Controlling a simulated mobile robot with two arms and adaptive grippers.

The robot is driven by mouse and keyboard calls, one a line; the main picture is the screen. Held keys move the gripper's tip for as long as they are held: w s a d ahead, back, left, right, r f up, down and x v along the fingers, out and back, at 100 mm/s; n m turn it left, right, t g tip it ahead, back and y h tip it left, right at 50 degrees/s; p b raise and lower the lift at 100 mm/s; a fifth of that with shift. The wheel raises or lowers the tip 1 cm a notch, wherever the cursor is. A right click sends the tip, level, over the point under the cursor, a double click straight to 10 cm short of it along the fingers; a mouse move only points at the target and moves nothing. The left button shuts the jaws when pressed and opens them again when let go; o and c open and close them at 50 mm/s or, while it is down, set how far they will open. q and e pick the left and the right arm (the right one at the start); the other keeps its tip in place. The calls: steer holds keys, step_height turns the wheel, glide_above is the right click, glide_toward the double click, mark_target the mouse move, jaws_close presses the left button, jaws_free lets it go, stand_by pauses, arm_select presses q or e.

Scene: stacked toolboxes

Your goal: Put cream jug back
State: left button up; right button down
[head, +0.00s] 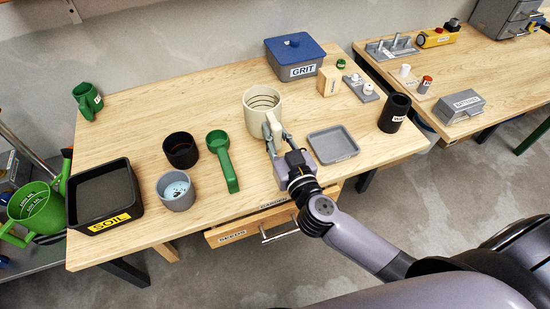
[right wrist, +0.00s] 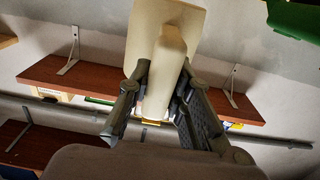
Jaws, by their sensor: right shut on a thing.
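The cream jug (head: 258,104) is upright over the middle of the wooden table, its open top showing ring lines inside. My right gripper (head: 270,133) is shut on its handle, on the near side. In the right wrist view the two fingers (right wrist: 158,105) sit on both sides of the cream handle (right wrist: 170,55), with the jug body (right wrist: 137,35) behind it. I cannot tell whether the jug's base touches the table. My left gripper is not in view.
A green scoop (head: 225,165), black pot (head: 181,150) and grey pot (head: 176,192) stand left of the jug. A grey tray (head: 333,146) lies to the right, a black cup (head: 394,113) beyond. The GRIT box (head: 295,57) is behind.

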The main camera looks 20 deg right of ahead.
mark_target(278, 148)
step_height(278, 148, down, 3)
steer(key=shift+f+b, duration=0.15)
steer(key=shift+b, duration=0.3)
step_height(278, 148, down, 4)
steer(key=b, duration=0.2)
steer(key=shift+f+b, duration=0.15)
steer(key=shift+b, duration=0.2)
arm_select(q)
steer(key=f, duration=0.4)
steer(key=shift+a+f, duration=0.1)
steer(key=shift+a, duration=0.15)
arm_select(e)
steer(key=c, duration=1.9)
jaws_free()
steer(key=shift+f, duration=0.1)
steer(key=o, duration=0.4)
steer(key=shift+o, duration=0.2)
